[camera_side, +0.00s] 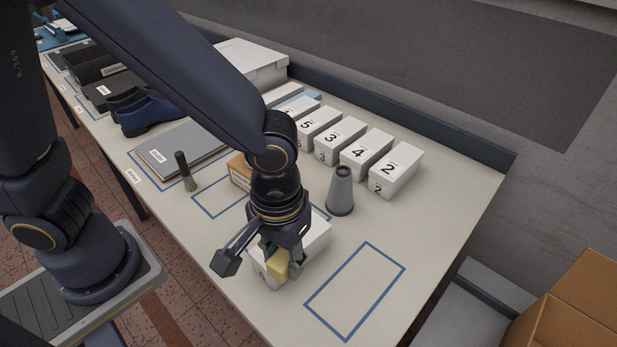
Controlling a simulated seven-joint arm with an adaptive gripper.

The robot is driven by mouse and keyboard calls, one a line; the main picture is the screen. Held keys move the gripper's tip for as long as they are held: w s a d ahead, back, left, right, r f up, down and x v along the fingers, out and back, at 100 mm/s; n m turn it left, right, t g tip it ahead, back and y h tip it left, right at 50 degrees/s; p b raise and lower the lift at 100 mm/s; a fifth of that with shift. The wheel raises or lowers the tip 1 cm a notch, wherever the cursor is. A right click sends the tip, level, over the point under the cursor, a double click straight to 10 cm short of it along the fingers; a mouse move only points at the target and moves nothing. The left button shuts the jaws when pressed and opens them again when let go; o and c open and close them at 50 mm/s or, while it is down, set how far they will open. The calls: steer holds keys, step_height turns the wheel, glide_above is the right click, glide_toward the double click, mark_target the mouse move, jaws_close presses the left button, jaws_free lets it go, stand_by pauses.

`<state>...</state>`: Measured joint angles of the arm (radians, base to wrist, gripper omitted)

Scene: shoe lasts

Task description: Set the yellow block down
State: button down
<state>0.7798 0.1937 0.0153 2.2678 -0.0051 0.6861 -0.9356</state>
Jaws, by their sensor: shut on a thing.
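The yellow block (278,267) is held between the fingers of my gripper (266,262). It is small, and its upper part is hidden by the gripper. My gripper points down and is shut on it. Behind the block and gripper stands a white box (312,248) on the table. I cannot tell whether the block touches this box or is in front of it.
An empty blue-outlined rectangle (355,290) lies to the right on the table (445,205). A grey cone (341,190) stands behind the gripper. Numbered white boxes (395,170) form a row at the back. A brush (186,172) stands at left, near blue shoes (147,115).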

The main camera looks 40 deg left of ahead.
steer(key=w+d+r+m, duration=0.2)
steer(key=w+d, duration=0.1)
steer(key=w, duration=0.1)
glide_above(412, 237)
steer(key=f, duration=1)
steer(key=shift+s+a+f, duration=0.25)
steer(key=shift+s, duration=0.15)
steer(key=shift+w+d+f, duration=0.2)
steer(key=shift+w+f, duration=0.25)
steer(key=shift+f, duration=1.65)
